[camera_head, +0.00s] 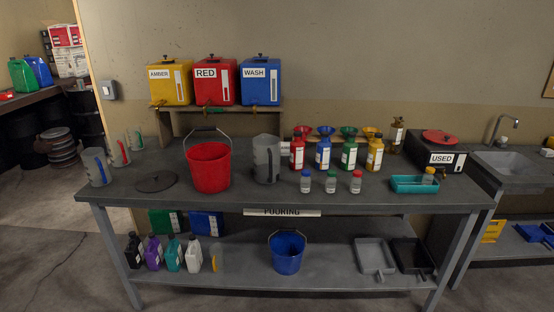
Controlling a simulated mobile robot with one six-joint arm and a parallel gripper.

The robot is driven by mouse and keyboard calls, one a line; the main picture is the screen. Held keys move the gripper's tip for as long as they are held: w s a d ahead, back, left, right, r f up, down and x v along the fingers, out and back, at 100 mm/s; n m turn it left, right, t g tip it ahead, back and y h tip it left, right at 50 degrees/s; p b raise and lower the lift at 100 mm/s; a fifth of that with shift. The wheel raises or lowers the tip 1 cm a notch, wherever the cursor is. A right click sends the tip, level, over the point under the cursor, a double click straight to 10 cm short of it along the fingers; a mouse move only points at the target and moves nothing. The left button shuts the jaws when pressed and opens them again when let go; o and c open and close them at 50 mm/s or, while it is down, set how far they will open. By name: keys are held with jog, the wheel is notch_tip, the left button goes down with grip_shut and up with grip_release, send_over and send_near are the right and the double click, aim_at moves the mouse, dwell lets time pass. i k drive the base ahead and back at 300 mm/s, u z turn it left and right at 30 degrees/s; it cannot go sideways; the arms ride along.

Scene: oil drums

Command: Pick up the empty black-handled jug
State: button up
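A large grey translucent jug (266,158) stands upright on the workbench (340,196), just right of the red bucket (209,166). A dark, black-looking handle shows on its near side. I see no coloured liquid in it, but its inside is not clear from here. Smaller jugs stand at the bench's left end: one with a blue handle (96,167), one with a red handle (120,151) and one with a green handle (135,139). My gripper is not in view.
Red, blue, green and yellow bottles (323,153) with funnels stand close right of the jug. Small vials (331,182) stand in front of them. Amber, red and wash tanks (217,81) sit on a raised shelf behind. A dark lid (156,181) lies left of the bucket.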

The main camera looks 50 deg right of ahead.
aim_at(265, 148)
jog(key=u, duration=0.05)
jog(key=i, duration=1)
jog(key=z, duration=0.05)
